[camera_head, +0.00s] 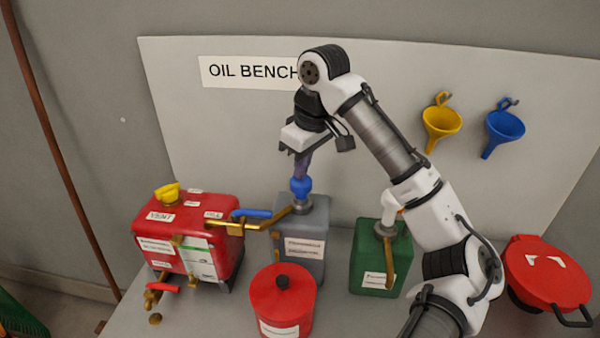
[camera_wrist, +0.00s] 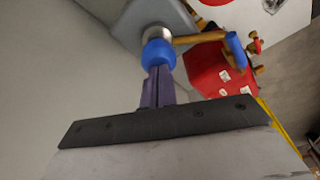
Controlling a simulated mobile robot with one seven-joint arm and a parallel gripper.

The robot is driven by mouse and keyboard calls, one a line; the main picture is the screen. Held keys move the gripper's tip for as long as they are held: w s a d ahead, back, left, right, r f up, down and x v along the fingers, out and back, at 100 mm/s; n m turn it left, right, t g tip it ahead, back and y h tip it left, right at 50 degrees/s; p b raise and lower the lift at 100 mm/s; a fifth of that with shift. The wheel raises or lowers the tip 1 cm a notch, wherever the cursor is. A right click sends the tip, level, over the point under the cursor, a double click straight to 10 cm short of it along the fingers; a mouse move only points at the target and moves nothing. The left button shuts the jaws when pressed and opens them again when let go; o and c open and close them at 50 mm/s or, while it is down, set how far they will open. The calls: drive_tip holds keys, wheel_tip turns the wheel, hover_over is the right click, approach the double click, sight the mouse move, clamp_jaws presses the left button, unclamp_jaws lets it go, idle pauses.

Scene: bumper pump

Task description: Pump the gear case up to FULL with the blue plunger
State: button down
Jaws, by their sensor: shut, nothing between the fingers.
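The blue plunger (camera_head: 301,187) sits low on top of the grey pump can (camera_head: 305,245), just above its metal collar. In the wrist view the blue plunger (camera_wrist: 158,54) is right at my fingertips. My gripper (camera_head: 301,174) points down from above, fingers shut with nothing between them; the tips touch or nearly touch the plunger's top. A brass spout runs left from the can to the red gear case (camera_head: 190,240). The case has a yellow cap (camera_head: 168,194), a VENT label and a sight panel (camera_head: 203,262) on its front. The level in the panel is too small to read.
A green can (camera_head: 378,265) with a white top stands right of the grey can, close to my arm. A red lidded tin (camera_head: 283,300) stands in front. A red pan (camera_head: 548,272) is at the right. Yellow and blue funnels (camera_head: 505,130) hang on the back board.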

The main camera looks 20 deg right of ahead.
drive_tip(key=shift+b+x, duration=0.3)
drive_tip(key=shift+x, duration=0.65)
drive_tip(key=shift+p+v, duration=1.1)
drive_tip(key=shift+v, duration=1.05)
drive_tip(key=shift+w+a, duration=0.15)
drive_tip(key=shift+w, duration=0.05)
